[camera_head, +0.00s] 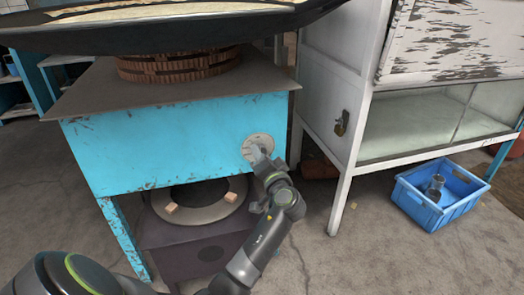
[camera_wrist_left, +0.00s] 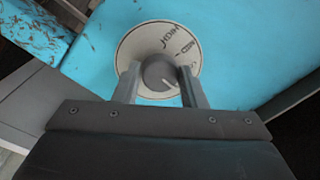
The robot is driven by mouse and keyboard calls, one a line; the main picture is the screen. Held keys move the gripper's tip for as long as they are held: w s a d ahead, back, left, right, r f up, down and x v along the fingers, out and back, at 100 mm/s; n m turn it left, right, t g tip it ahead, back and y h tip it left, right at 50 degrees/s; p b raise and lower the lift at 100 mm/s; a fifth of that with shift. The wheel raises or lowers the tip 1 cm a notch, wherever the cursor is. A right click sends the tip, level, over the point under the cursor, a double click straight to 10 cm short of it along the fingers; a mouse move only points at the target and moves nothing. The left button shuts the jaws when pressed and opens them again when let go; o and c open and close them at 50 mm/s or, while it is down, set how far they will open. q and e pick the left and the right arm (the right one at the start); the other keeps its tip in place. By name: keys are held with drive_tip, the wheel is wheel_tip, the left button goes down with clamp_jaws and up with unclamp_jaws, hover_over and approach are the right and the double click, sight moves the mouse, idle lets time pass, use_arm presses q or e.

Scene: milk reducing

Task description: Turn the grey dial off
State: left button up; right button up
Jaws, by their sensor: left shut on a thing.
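The grey dial (camera_wrist_left: 160,74) is a round knob on a pale disc (camera_wrist_left: 130,46) with dark lettering, of which "HIGH" can be read. A light line on the knob points down and slightly right in the left wrist view. The disc (camera_head: 249,146) is on the blue front panel of the stove (camera_head: 165,140), near its right end. My left gripper (camera_head: 262,153) is at the dial, with a finger on each side of the knob; it also shows in the left wrist view (camera_wrist_left: 159,84). It is shut on the knob. The lower part of the disc is hidden behind the gripper.
A large dark pan (camera_head: 160,38) stands over the stove on a brick ring (camera_head: 180,66). A round burner unit (camera_head: 200,205) is under the panel. A white cabinet (camera_head: 340,95) stands to the right. A blue crate (camera_head: 441,212) holds metal cups on the floor.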

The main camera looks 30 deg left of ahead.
use_arm(q)
drive_tip(key=shift+r+m, duration=0.1)
drive_tip(key=shift+m, duration=0.2)
drive_tip(key=o, duration=1)
drive_tip(key=shift+d, duration=0.1)
